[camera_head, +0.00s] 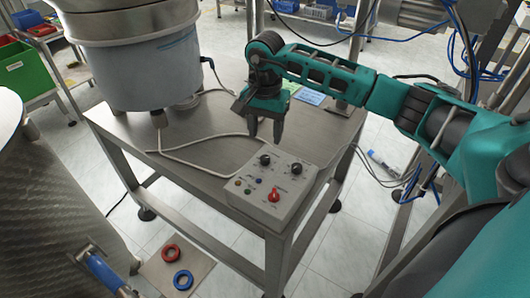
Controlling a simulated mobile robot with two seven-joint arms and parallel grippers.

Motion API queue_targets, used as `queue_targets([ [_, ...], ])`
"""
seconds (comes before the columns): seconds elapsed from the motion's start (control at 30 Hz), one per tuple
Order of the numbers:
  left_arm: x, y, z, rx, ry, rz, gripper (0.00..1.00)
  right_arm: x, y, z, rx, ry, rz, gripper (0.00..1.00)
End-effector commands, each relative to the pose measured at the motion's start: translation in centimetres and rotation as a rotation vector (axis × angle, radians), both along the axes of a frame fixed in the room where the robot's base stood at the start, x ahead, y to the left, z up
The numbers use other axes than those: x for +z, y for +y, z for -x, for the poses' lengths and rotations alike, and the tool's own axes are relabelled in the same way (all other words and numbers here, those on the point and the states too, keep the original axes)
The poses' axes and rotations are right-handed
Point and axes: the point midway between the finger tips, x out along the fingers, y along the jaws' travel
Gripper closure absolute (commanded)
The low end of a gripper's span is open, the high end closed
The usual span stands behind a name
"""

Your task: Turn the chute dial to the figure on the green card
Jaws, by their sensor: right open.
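A grey control box (252,196) sits on the front right of the steel table. On its top are a left black dial (265,159), a right black dial (296,168) and a red knob (273,196). I cannot read their labels, so I cannot tell which is the chute dial. A green card (291,87) lies behind my right gripper, partly hidden by it; its figure is not readable. My right gripper (265,138) points down, open and empty, above the table just behind the left black dial. My left gripper is out of view.
A blue card (310,96) lies beside the green one. A large feeder bowl (150,70) stands at the table's back left, with grey cables (195,165) across the tabletop. A metal drum (45,210) is at the left. Red (171,253) and blue (183,280) rings lie below.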

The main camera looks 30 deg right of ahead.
Motion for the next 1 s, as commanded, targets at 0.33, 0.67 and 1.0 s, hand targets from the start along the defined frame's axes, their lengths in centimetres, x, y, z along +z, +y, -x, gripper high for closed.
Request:
queue_targets([
  [0.33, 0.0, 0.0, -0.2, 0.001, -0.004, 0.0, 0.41, -6.3, 0.1, 0.0, -0.001, 0.002, -0.003, 0.46],
  [0.67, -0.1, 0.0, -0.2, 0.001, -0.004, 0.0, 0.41, -7.7, 0.1, 0.0, 0.0, -0.001, -0.003, 0.46],
  [1.0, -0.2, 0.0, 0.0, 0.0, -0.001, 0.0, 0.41, -7.6, 0.1, 0.0, 0.0, -0.001, -0.003, 0.66],
])
